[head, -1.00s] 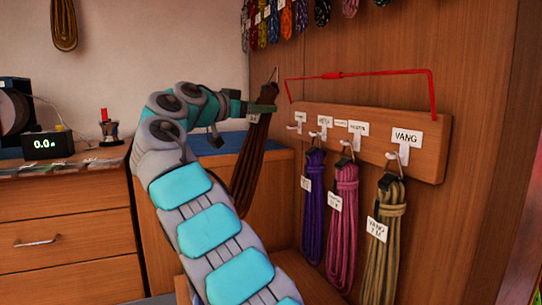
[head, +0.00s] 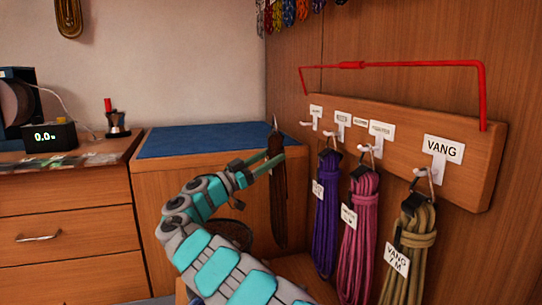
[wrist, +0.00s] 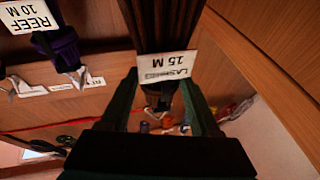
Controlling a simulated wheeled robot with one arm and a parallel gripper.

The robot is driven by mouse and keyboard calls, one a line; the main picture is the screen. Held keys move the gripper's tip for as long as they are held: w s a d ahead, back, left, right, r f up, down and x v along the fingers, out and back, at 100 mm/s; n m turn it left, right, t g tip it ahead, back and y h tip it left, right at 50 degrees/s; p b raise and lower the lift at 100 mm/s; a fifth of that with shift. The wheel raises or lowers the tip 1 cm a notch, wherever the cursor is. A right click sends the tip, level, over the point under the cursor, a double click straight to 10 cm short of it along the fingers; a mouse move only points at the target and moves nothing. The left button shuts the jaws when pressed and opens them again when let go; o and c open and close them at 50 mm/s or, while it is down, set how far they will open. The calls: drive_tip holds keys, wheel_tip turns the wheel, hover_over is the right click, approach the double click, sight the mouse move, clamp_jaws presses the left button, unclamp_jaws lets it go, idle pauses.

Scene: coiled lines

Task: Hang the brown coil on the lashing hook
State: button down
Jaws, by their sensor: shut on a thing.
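My gripper (head: 268,161) is shut on the brown coil (head: 278,208) near its top, and the coil hangs almost straight down from it. In the wrist view the coil (wrist: 160,25) lies between the two fingers, with a white tag reading LASHING 15 M (wrist: 167,65). A dark loop with a pointed top shows above the fingers in the head view. The leftmost white hook (head: 308,123) on the wooden rail is empty, and its small label is too blurred to read. The coil is left of this hook and apart from it.
Purple (head: 326,215), pink (head: 359,225) and olive (head: 408,245) coils hang on the hooks to the right. A red bar (head: 400,65) spans above the rail (head: 470,175). A blue-topped cabinet (head: 200,142) stands behind my arm. More coils hang high up.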

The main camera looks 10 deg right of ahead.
drive_tip(key=shift+w+d+f, duration=0.1)
drive_tip(key=shift+w+d, duration=0.1)
drive_tip(key=shift+d, duration=0.75)
drive_tip(key=shift+w+d, duration=0.15)
drive_tip(key=shift+d, duration=0.8)
drive_tip(key=d, duration=0.1)
drive_tip(key=d+f+b, duration=0.1)
drive_tip(key=d, duration=0.1)
drive_tip(key=w+d+b, duration=0.1)
drive_tip(key=d, duration=0.1)
drive_tip(key=shift+f, duration=0.15)
drive_tip(key=shift+d+f+b, duration=0.1)
drive_tip(key=shift+b, duration=0.6)
drive_tip(key=shift+c, duration=0.2)
unclamp_jaws()
